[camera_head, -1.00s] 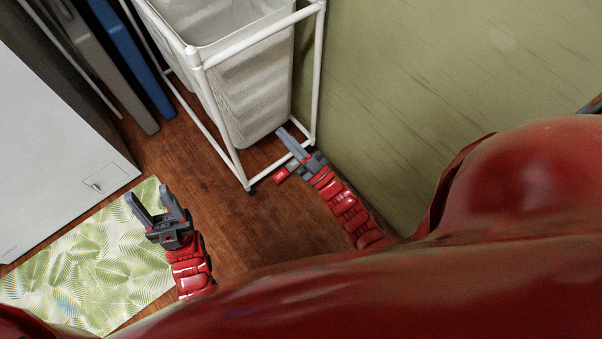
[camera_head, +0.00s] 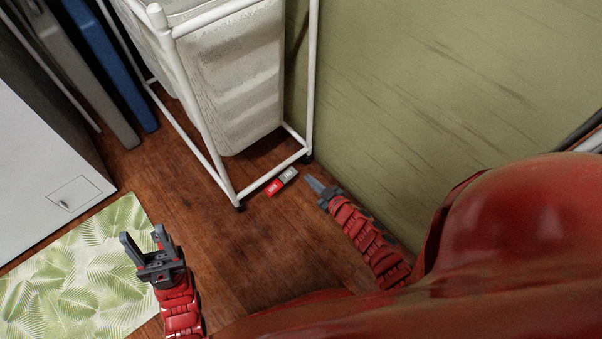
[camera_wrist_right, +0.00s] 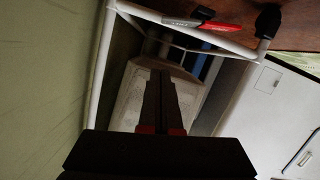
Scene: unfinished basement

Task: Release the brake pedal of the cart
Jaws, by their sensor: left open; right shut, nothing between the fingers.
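The cart (camera_head: 226,184) is a white tube frame on dark casters with a pale hamper bag (camera_head: 240,100) hanging in it. Its brake pedal has a red part (camera_head: 273,188) and a grey part (camera_head: 289,174), low at the frame's near bottom bar. The pedal also shows in the right wrist view (camera_wrist_right: 190,20). My right gripper (camera_head: 311,183) is shut and empty, just right of the pedal and apart from it. My left gripper (camera_head: 143,240) is open and empty, above the floor by the mat.
A green wall (camera_head: 440,90) stands close on the right. A white cabinet (camera_head: 40,170) is at the left, with a leaf-patterned mat (camera_head: 80,270) before it. Blue and grey panels (camera_head: 110,60) lean at the back left. Bare wood floor (camera_head: 220,240) lies in front of the cart.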

